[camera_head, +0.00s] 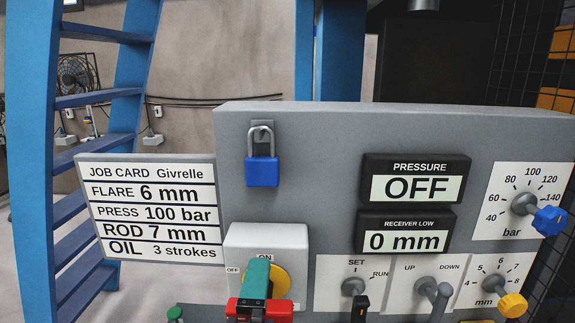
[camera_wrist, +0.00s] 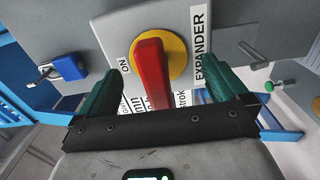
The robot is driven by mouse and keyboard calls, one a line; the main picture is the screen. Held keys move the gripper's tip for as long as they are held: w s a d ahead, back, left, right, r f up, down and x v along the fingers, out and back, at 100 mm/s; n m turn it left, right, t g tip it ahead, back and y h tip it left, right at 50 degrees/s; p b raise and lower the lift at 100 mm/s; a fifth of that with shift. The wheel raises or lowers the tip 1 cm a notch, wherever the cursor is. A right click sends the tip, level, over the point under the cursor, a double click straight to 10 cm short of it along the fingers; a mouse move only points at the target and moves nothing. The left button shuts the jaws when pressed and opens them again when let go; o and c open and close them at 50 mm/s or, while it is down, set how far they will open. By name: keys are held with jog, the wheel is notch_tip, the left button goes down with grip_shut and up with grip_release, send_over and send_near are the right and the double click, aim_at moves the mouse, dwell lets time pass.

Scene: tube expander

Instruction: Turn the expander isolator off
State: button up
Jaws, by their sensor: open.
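The expander isolator has a red handle (camera_wrist: 150,75) on a yellow disc (camera_wrist: 178,58), with ON and EXPANDER marks beside it. In the wrist view the handle stretches downward from the disc, but I cannot tell its exact setting. In the head view the isolator's pale box (camera_head: 288,238) shows ON at the top and OFF at the left, and my gripper hides most of the handle. My gripper (camera_head: 258,270) is open. In the wrist view its green fingers (camera_wrist: 162,82) stand on both sides of the handle, with gaps visible.
A blue padlock (camera_head: 262,170) hangs on the panel above the isolator. Displays read pressure OFF (camera_head: 413,188) and receiver low 0 mm (camera_head: 404,241). Levers (camera_head: 354,286) and blue (camera_head: 550,220) and yellow (camera_head: 513,304) knobs stand to the right. A job card (camera_head: 152,210) is at left.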

jog(key=s, duration=0.6)
jog(key=shift+p, duration=0.4)
jog(key=shift+s+a, duration=0.1)
jog(key=shift+s, duration=0.05)
